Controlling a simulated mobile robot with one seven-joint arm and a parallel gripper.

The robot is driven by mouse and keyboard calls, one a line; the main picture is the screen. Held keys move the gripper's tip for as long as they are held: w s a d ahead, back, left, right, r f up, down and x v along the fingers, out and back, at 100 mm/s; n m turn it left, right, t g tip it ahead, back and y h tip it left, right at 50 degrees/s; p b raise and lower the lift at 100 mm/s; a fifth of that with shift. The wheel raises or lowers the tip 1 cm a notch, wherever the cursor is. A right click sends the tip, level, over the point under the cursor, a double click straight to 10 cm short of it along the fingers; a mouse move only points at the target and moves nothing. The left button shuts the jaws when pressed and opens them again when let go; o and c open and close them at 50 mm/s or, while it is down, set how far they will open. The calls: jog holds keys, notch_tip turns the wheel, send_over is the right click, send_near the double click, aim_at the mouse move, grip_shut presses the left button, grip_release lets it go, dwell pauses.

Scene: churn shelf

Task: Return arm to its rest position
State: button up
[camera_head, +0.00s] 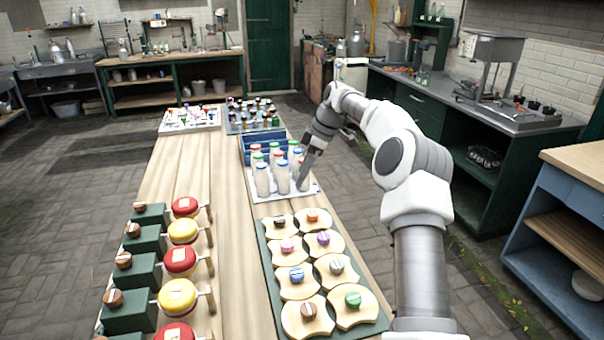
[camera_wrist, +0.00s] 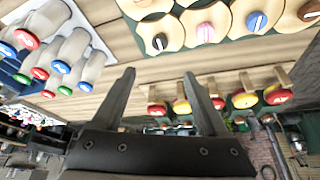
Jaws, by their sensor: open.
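My gripper (camera_head: 305,172) is at the right edge of the bottle tray in the head view, reaching down beside the white bottles. My arm stretches from the lower right of the head view to the tray. The white bottles (camera_head: 263,180) with blue, red and green caps stand on a light tray (camera_head: 262,197). They also show at the left of the wrist view (camera_wrist: 75,47). I cannot tell whether a finger touches a bottle.
Wooden discs with coloured knobs (camera_head: 297,284) lie on a green board nearer to me. Red and yellow round pieces (camera_head: 178,297) on green blocks line the table's left side. Small-item trays (camera_head: 190,119) are at the far end. A bare wooden strip (camera_head: 225,230) runs between.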

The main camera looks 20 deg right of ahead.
jog(key=shift+r, duration=0.1)
jog(key=s+a+r+m+t+h, duration=0.15)
jog(key=s+a+r, duration=0.25)
jog(key=s+r, duration=0.4)
jog(key=s+a+r+m+h, duration=0.3)
jog(key=s+a+r, duration=0.2)
jog(key=s, duration=0.4)
jog(key=s+d+f+m+t, duration=0.1)
jog(key=s+m, duration=0.3)
jog(key=s, duration=0.9)
jog(key=s+d+f+m+t, duration=0.1)
jog(key=s+f+m, duration=0.2)
jog(key=s, duration=1)
jog(key=shift+s+m, duration=0.2)
jog(key=shift+m, duration=0.85)
jog(key=shift+t, duration=0.25)
